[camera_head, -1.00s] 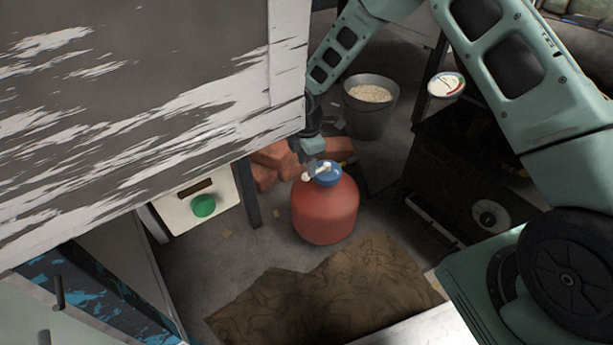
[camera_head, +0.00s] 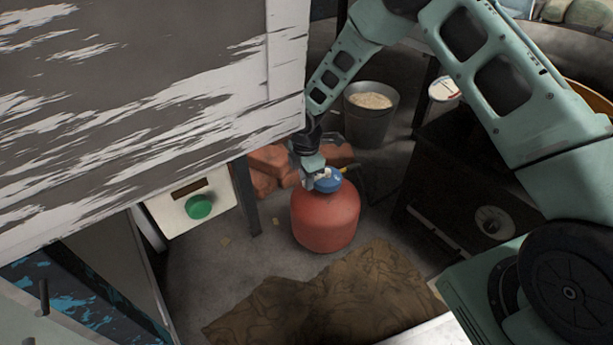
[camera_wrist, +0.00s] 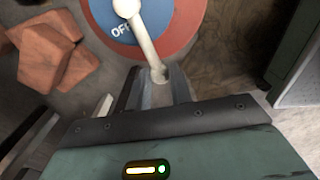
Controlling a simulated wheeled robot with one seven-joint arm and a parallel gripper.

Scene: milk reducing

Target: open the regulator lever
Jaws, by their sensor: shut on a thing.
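The red gas cylinder (camera_head: 325,218) stands on the floor, with the blue regulator (camera_head: 328,185) on top. In the wrist view the regulator (camera_wrist: 105,12) is a blue disc lettered "OFF" with a red ring around it. The white regulator lever (camera_wrist: 140,35) runs from the disc's centre down to my gripper (camera_wrist: 156,82). My gripper's fingers are shut on the lever's outer end. In the head view my gripper (camera_head: 313,173) sits at the regulator's upper left and partly hides the lever.
A table with a chipped white and grey top (camera_head: 150,100) fills the upper left, close to my arm. Bricks (camera_head: 265,170) lie behind the cylinder. A metal bucket (camera_head: 371,120) stands farther back. A brown cloth (camera_head: 330,295) lies in front.

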